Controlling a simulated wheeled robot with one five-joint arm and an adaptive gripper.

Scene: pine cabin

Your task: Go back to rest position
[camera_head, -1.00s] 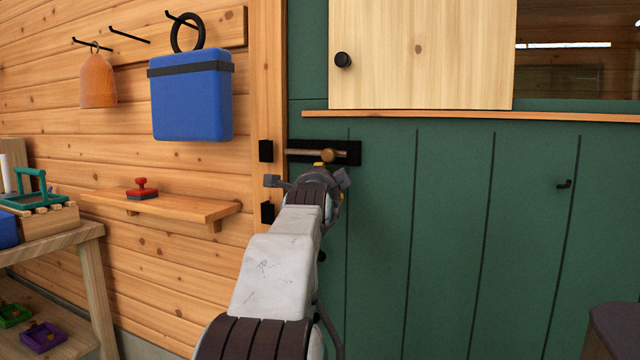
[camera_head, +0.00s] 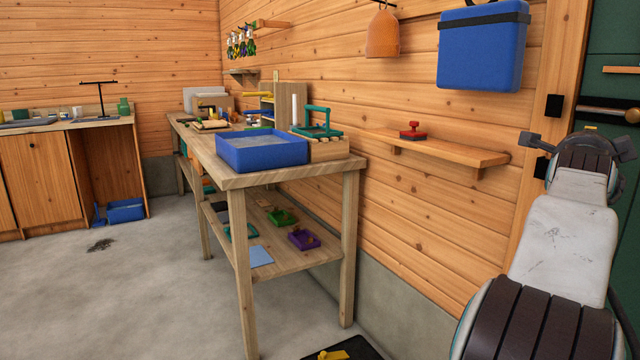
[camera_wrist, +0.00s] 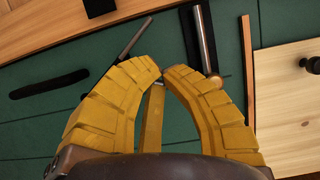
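My gripper (camera_wrist: 163,70) has two curved yellow fingers. In the head view my arm is at the right edge, stretched out toward the green door (camera_head: 625,95), and the fingers are mostly hidden behind my wrist. The door bolt (camera_head: 605,112) has a metal rod and a brass knob and shows just beyond my wrist. In the wrist view a metal rod (camera_wrist: 206,40) lies behind the right finger. I cannot tell whether the gripper touches it.
A wooden shelf (camera_head: 455,147) with a red stamp (camera_head: 412,131) is left of my arm. A blue case (camera_head: 483,50) and an orange bell-shaped thing (camera_head: 382,34) hang above. A workbench (camera_head: 240,178) holds a blue tray (camera_head: 262,152). The concrete floor (camera_head: 150,290) at left is mostly clear.

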